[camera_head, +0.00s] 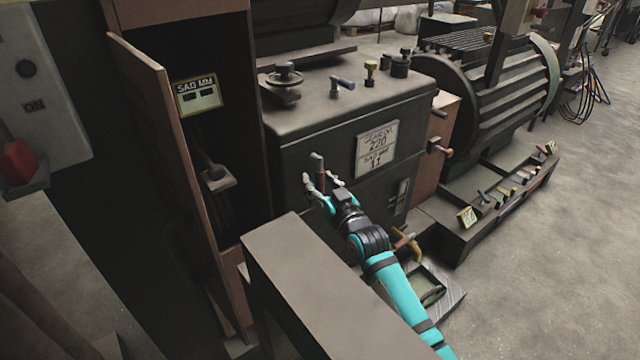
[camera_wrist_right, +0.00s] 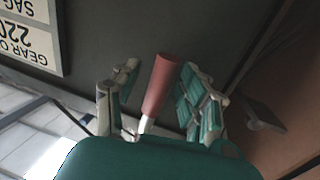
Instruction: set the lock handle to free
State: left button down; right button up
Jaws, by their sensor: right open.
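A short lever with a red grip (camera_head: 321,182) and a grey end stands out from the front face of the grey gear housing (camera_head: 310,135); I take it as the lock handle. In the right wrist view its red grip (camera_wrist_right: 161,85) and pale rod show between the fingers. My right gripper (camera_head: 326,187) is open, with one finger on each side of the grip; it also shows in the right wrist view (camera_wrist_right: 158,98). I cannot tell whether a finger touches it. No free or locked mark is readable beside it. My left gripper is not in view.
A label plate (camera_head: 376,149) sits right of the lever. A cabinet with an open door (camera_head: 165,150) stands left. A grey box top (camera_head: 315,295) lies near my right arm.

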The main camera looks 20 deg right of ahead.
grip_shut()
jog(key=shift+w+f, duration=0.1)
jog(key=shift+f, duration=0.15)
dwell(0.4)
